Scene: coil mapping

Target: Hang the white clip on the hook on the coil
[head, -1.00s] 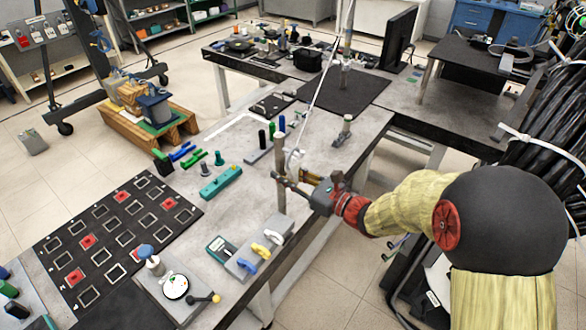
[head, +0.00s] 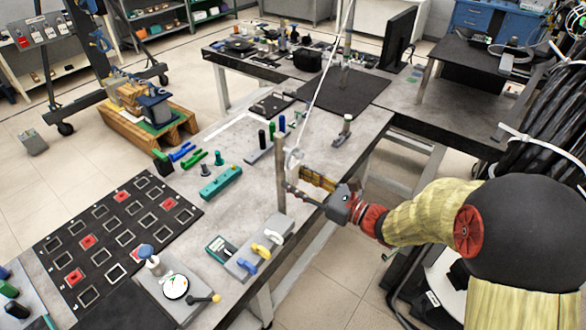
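The white clip (head: 273,236) appears to sit at the far end of a grey rack (head: 245,272), beyond a yellow clip (head: 260,251) and a blue clip (head: 246,267). My gripper (head: 296,179) is above the right edge of the table, beyond the rack and close to an upright metal post (head: 280,180). Its two fingers look spread apart, with nothing visible between them. The coil (head: 550,150) is a bundle of black cable at the far right, bound with a white tie (head: 515,133). I cannot make out its hook. My arm hides part of the coil.
A white line runs down to a white ring-like piece (head: 293,158) beside the post and my gripper. A teal block (head: 221,182) and a black slotted board (head: 110,240) lie on the table (head: 210,227).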

